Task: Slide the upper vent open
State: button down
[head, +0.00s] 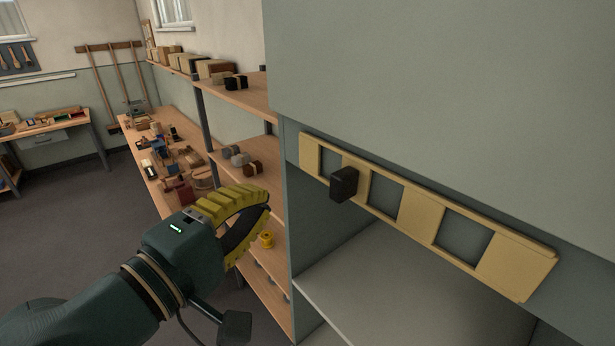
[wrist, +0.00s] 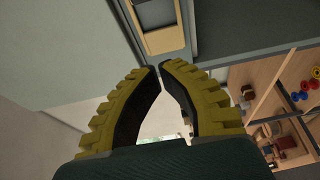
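The upper vent (head: 415,208) is a pale yellow slotted strip on the upper front of a grey-green cabinet. Several dark rectangular windows show along it. A black block-shaped knob (head: 344,184) sticks out near its left end. One end of the vent also shows at the top of the wrist view (wrist: 165,41); the knob cannot be made out there. My gripper (head: 266,197), with yellow ribbed fingers, is left of the vent and knob, apart from both. Its fingertips (wrist: 159,67) meet or nearly meet, with nothing between them.
The cabinet's open bay (head: 385,300) lies below the vent. A cluttered workbench (head: 150,140) runs along the wall. The space between my gripper and the knob looks clear.

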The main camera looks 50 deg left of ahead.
aim_at(356, 183)
jog(key=p+x, duration=0.3)
jog(key=x, duration=0.6)
jog(key=shift+w+r, duration=0.15)
jog(key=shift+w, duration=0.05)
jog(key=d, duration=0.2)
jog(key=d+p, duration=0.1)
jog(key=shift+w+d, duration=0.25)
jog(key=shift+d, duration=0.1)
jog(key=d+p, duration=0.1)
jog(key=d, duration=0.4)
jog(key=shift+d, duration=0.3)
